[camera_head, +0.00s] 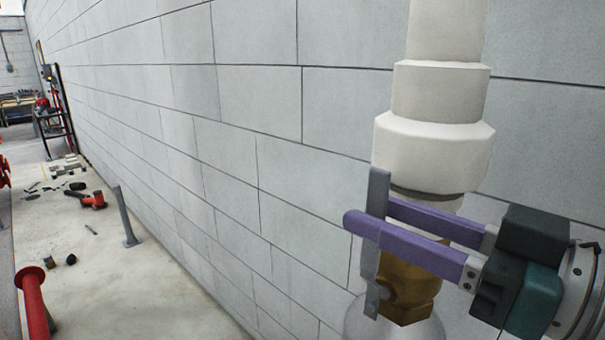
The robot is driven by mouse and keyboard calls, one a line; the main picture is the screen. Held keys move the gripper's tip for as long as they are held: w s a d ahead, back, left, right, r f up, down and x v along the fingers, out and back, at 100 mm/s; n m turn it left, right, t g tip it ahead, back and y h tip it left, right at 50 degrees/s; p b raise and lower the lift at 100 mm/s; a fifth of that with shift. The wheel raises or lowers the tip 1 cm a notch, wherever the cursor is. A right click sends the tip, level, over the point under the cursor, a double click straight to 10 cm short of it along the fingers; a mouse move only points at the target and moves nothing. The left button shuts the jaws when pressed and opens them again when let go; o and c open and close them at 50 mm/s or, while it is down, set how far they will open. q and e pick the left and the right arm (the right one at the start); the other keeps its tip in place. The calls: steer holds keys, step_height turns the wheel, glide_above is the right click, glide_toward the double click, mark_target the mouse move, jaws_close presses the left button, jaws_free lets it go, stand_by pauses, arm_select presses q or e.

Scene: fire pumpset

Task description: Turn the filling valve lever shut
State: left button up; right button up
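The filling valve is a brass body (408,294) under a thick white pipe (434,150) at the right. Its lever (376,192) is a flat grey bar that stands close to upright on the valve's left side. My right gripper (367,213) reaches in from the right with two purple fingers. The fingers are apart, with a clear gap between them. The near finger crosses in front of the lever and hides its middle; the far finger runs behind it. I cannot tell whether either finger touches the lever. My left gripper is out of view.
A grey block wall (250,130) runs close behind the valve. The floor between these and the valve is clear.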

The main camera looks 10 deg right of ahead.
mark_target(366, 209)
steer(key=p+x, duration=0.1)
steer(key=x, duration=0.2)
steer(key=shift+w+a+r, duration=0.1)
steer(key=shift+w+a, duration=0.1)
steer(key=shift+w, duration=0.05)
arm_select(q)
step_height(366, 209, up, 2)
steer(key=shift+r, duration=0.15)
arm_select(e)
steer(key=shift+w+a, duration=0.25)
steer(key=shift+w, duration=0.05)
jaws_close()
arm_select(q)
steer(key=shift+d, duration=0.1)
steer(key=shift+p, duration=0.3)
stand_by(0.4)
